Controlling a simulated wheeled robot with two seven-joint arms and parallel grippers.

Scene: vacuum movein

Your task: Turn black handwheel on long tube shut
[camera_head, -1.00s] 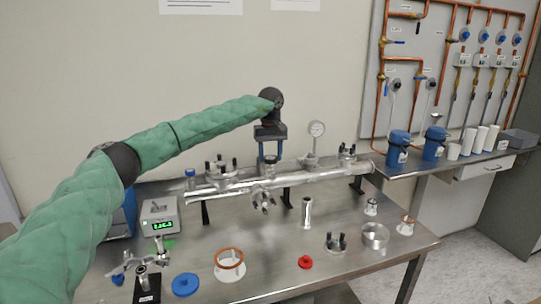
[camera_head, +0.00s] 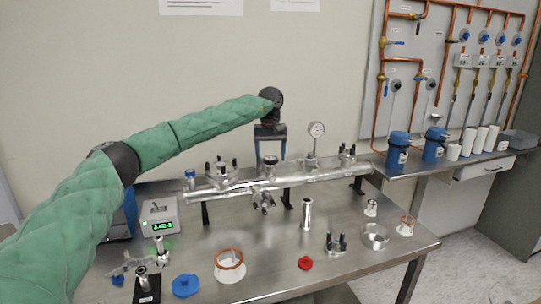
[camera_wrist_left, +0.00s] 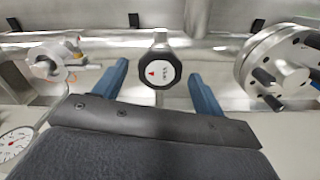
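The black handwheel (camera_head: 270,160) sits on top of the long silver tube (camera_head: 325,177), near its middle. In the left wrist view the handwheel (camera_wrist_left: 160,68) has a pale face with a small red mark. My left gripper (camera_head: 270,150) is above and around it, pointing down. Its blue fingers stand wide apart in the left wrist view (camera_wrist_left: 159,90), one on each side of the handwheel with a clear gap to both. It holds nothing. My right gripper is not in view.
A round gauge (camera_head: 317,130) rises from the tube to the right of my gripper. A flange with dark studs (camera_head: 220,170) is to the left. A gauge controller (camera_head: 160,216) with a green display stands at the table's left. Loose fittings lie on the front of the table.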

